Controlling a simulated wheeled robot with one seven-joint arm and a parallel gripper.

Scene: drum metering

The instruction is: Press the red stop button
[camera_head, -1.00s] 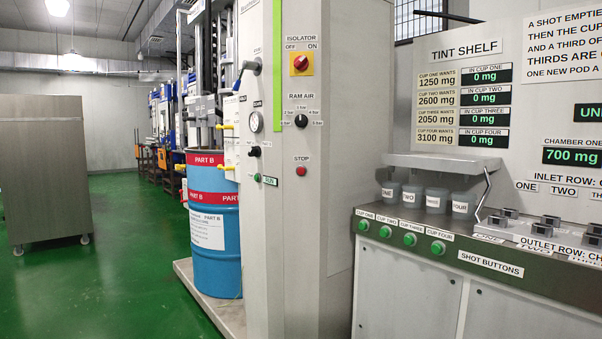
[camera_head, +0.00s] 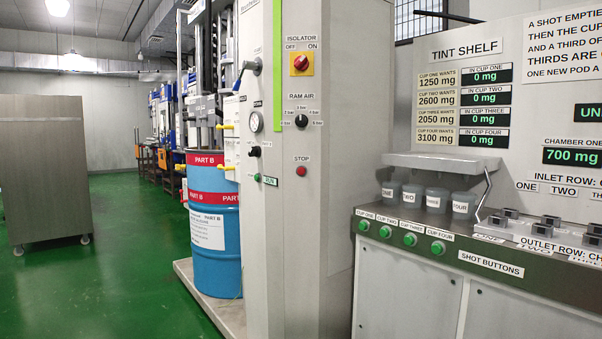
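The red stop button (camera_head: 301,171) is a small round button on the front of the tall grey cabinet (camera_head: 336,240). It sits under a STOP label (camera_head: 302,159), below the black RAM AIR knob (camera_head: 301,121) and the red-and-yellow ISOLATOR switch (camera_head: 301,63). Nothing covers the button. My gripper is not in view, so its distance from the button cannot be seen.
A green button (camera_head: 270,180) is on the cabinet's left face. The blue drum (camera_head: 213,252) stands left of the cabinet. The counter with green shot buttons (camera_head: 387,232) is at the right. A grey wheeled cabinet (camera_head: 45,165) stands far left, with open green floor (camera_head: 125,270) between.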

